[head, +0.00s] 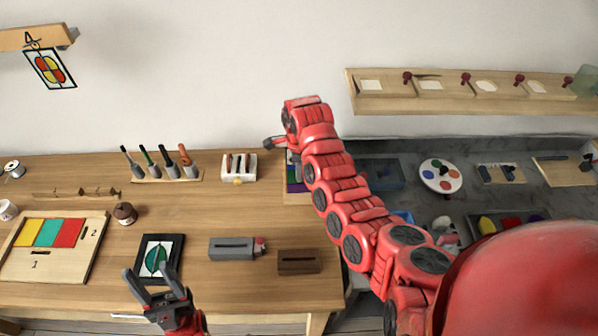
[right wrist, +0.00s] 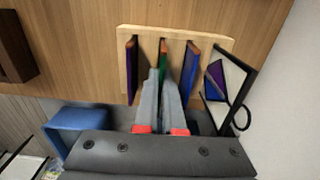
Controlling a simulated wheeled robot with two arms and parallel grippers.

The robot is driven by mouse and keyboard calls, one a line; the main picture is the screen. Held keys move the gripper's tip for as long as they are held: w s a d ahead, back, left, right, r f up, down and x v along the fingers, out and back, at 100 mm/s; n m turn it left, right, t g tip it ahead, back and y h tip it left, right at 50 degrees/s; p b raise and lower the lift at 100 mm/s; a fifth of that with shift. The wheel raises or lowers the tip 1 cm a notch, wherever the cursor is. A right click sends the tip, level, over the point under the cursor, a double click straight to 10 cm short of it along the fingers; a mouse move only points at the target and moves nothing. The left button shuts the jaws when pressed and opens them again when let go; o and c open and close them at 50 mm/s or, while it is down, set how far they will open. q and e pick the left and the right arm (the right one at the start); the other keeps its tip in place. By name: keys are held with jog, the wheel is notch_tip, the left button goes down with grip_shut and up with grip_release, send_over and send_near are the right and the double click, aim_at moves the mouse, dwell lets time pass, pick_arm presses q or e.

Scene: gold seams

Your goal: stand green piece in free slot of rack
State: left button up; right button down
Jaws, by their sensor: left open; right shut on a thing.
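In the right wrist view the light wooden rack (right wrist: 147,38) holds a purple piece (right wrist: 131,70) on the left and a blue piece (right wrist: 190,70) on the right. The green piece (right wrist: 163,58) is between them, in line with the middle slot. My right gripper (right wrist: 162,85) is shut on it; the fingers hide much of it, and I cannot tell how deep it sits. In the head view my right arm hides most of the rack (head: 296,198).
A framed pane (right wrist: 222,82) stands close to the rack's right side in the right wrist view, and a blue bin (right wrist: 75,125) lies to the left. On the bench are a grey slotted block (head: 231,248), a brown slotted block (head: 298,262) and a tool stand (head: 160,177).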

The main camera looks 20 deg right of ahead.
jog(key=shift+f+b, duration=0.5)
jog(key=shift+f, duration=0.3)
jog(key=shift+b, duration=0.4)
dwell(0.5)
jog(key=shift+c, duration=2.3)
grip_release()
